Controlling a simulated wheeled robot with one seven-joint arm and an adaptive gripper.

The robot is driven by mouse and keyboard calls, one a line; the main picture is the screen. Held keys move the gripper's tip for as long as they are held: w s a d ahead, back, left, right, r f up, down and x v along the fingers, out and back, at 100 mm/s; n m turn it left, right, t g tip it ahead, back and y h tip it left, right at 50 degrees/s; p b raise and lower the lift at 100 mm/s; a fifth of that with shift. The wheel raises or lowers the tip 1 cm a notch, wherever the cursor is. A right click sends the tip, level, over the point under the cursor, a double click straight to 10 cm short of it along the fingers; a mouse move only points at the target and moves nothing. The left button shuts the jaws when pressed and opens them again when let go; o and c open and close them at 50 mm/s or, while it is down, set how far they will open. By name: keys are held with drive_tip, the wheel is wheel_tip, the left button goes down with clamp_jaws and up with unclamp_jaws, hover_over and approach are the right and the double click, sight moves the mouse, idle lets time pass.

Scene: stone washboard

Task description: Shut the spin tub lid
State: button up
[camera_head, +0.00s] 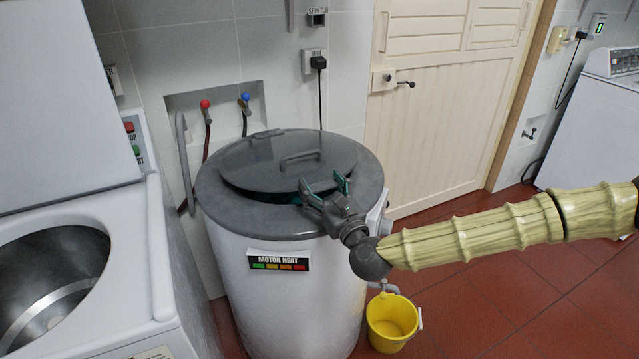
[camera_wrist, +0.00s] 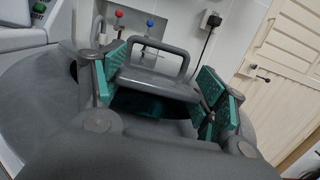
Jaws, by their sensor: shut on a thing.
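The spin tub (camera_head: 285,305) is a white round drum with a grey top rim, left of centre in the head view. Its dark grey lid (camera_head: 255,165) has a raised bar handle (camera_head: 300,157) and a hinge at the back. The lid stands slightly tilted up, with a dark gap under its front edge. My gripper (camera_head: 325,186) is at the lid's front right edge. In the wrist view its teal-padded fingers stand wide apart, on either side of the lid (camera_wrist: 150,87) and handle (camera_wrist: 158,44). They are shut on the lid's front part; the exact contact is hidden.
A white washer (camera_head: 165,260) with an open round drum stands close on the left. A yellow bucket (camera_head: 392,318) hangs or stands below the tub's spout at right. A cream door (camera_head: 450,120) is behind. Red tiled floor (camera_head: 520,290) is clear at right.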

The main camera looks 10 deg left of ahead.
drive_tip(key=shift+f, duration=0.3)
drive_tip(key=o, duration=1.5)
drive_tip(key=shift+c, duration=0.2)
drive_tip(key=shift+d, duration=0.1)
drive_tip(key=v, duration=1.2)
